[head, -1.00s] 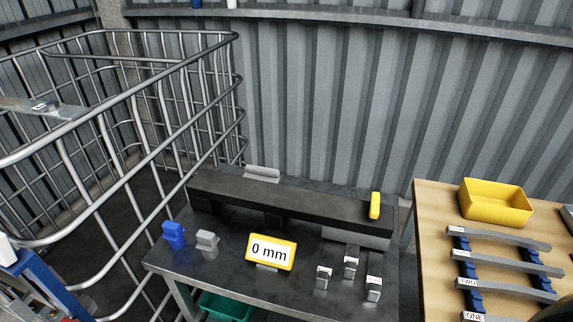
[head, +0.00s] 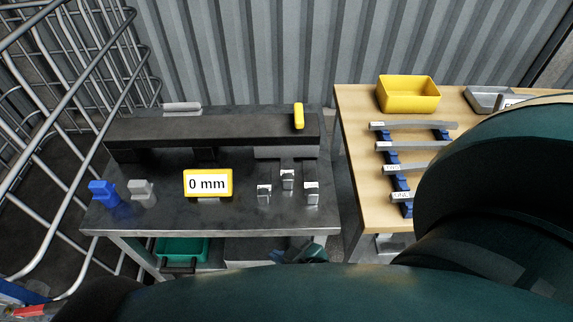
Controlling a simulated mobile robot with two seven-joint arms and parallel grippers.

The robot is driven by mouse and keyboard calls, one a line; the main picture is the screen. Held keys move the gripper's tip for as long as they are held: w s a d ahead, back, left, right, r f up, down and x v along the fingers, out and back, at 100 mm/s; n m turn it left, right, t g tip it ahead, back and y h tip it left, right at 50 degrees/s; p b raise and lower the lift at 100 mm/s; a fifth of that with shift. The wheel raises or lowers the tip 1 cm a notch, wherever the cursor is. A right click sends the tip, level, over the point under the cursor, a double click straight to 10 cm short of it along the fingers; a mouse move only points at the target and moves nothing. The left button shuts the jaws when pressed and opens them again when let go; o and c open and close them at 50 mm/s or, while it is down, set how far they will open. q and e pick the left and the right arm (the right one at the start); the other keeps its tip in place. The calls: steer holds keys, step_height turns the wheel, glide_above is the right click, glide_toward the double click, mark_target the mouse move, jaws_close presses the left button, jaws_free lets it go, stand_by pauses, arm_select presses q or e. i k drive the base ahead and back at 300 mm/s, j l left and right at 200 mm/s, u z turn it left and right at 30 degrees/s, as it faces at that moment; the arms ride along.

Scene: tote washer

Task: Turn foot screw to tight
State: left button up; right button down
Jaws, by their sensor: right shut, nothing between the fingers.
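I cannot make out a foot screw in the head view. The dark metal bench (head: 230,218) stands at centre left, and its lower part is partly hidden by my own arm. My right gripper (head: 303,251) shows only in small part, just below the bench's front edge, above my large dark teal arm. It is shut and appears empty; its fingertips are hard to make out. My left gripper is not in view.
On the bench are a "0 mm" display (head: 208,183), a long dark beam (head: 210,130), a blue block (head: 104,193), a grey block (head: 142,191) and small metal blocks. A wooden table (head: 357,155) with a yellow bin (head: 408,95) stands right. A wire cage (head: 60,100) stands left.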

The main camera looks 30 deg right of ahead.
mark_target(299, 119)
steer(key=z, duration=1)
